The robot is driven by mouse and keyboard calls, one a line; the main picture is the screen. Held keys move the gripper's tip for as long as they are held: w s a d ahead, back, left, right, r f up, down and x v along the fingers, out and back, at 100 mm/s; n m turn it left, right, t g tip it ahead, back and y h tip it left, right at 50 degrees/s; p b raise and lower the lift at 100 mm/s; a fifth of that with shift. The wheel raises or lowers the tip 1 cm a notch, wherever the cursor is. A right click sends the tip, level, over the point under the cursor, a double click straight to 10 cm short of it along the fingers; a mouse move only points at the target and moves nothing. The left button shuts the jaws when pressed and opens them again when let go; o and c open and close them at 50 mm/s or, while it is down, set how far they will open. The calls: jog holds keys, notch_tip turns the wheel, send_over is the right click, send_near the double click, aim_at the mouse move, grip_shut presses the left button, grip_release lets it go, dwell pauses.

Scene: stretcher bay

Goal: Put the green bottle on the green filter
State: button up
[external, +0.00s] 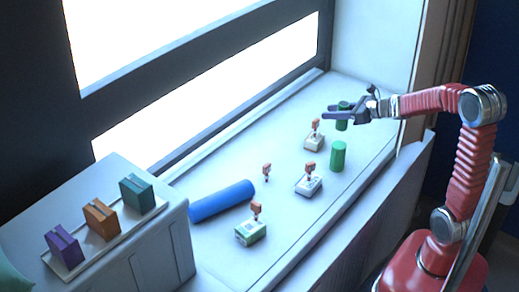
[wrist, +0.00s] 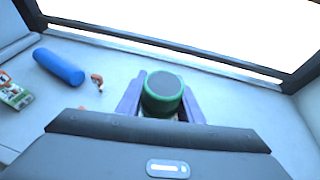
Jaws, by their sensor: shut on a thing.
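A green bottle (external: 342,124) is between the fingers of my gripper (external: 340,111), at the far right part of the sill. In the wrist view the bottle (wrist: 162,90) has a dark round top with a green rim, and the fingers of my gripper (wrist: 161,97) close on both its sides. I cannot tell whether its base touches the sill. A dark green block (external: 137,194), which looks like the green filter, stands on a pale tray (external: 122,236) at the left, far from my gripper.
An orange block (external: 101,218) and a purple block (external: 63,248) share the tray. A second green cylinder (external: 338,157) stands near my gripper. A blue roll (external: 221,201), small boxes with orange tops (external: 308,186) and a green-white box (external: 250,233) lie on the sill.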

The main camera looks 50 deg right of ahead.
jog(key=shift+f, duration=1.65)
jog(key=shift+f, duration=0.1)
jog(key=shift+f, duration=1.8)
jog(key=shift+f, duration=0.1)
jog(key=o, duration=1.2)
jog(key=shift+c, duration=0.2)
